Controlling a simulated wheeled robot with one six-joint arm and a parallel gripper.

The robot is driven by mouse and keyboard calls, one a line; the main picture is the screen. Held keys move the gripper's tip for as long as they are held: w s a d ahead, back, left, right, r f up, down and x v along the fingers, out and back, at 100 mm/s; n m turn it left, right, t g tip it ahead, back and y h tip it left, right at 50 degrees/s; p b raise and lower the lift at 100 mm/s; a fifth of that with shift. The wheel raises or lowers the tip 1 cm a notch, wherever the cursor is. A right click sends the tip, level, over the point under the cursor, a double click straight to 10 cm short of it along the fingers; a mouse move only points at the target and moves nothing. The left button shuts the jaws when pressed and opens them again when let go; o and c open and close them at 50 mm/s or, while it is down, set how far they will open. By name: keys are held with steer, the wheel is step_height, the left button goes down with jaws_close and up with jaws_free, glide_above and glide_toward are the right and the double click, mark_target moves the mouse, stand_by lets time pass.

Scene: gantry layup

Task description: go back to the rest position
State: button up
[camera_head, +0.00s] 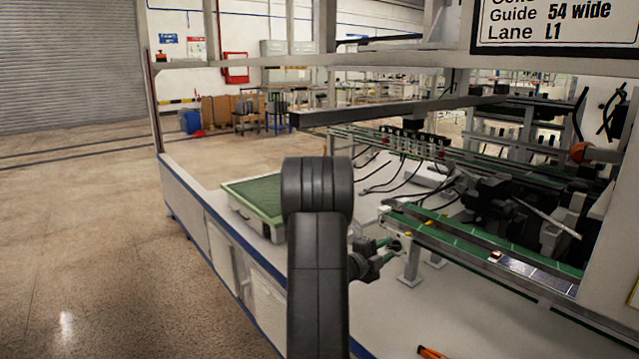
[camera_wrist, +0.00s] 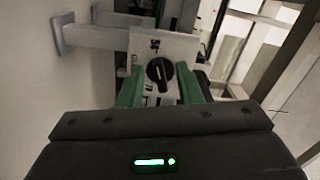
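My gripper (camera_head: 392,245) is at the near end of the green-edged conveyor rails, beside a support leg. In the wrist view its two green fingers (camera_wrist: 160,88) stand apart with nothing seen held between them. A black rotary knob (camera_wrist: 160,72) on a pale plate shows in the gap between the fingers. Pale finish shows on both sides of the knob, so the fingers look clear of it. Whether the fingertips reach around the knob or stop short of it I cannot tell. My arm hides part of the white bench in the head view.
The conveyor rails (camera_head: 490,257) run close to my gripper at right. A green-topped tray (camera_head: 262,197) sits on the white bench (camera_head: 385,325) at left. An orange-handled tool (camera_head: 432,352) lies at the front. A sign (camera_head: 555,22) reads "Guide 54 wide, Lane L1". Open floor lies left.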

steer(key=m+b, duration=0.1)
steer(key=m, duration=0.3)
steer(key=shift+m+b, duration=0.3)
steer(key=shift+b, duration=0.05)
steer(key=m, duration=0.2)
steer(key=m+b, duration=0.1)
steer(key=m, duration=0.1)
steer(key=shift+r, duration=0.25)
steer(key=m, duration=0.4)
steer(key=shift+s+d+r+m, duration=0.1)
steer(key=shift+r+m, duration=0.05)
steer(key=shift+m, duration=0.15)
steer(key=shift+m+p, duration=0.6)
steer(key=shift+m, duration=1)
steer(key=shift+s+d, duration=0.1)
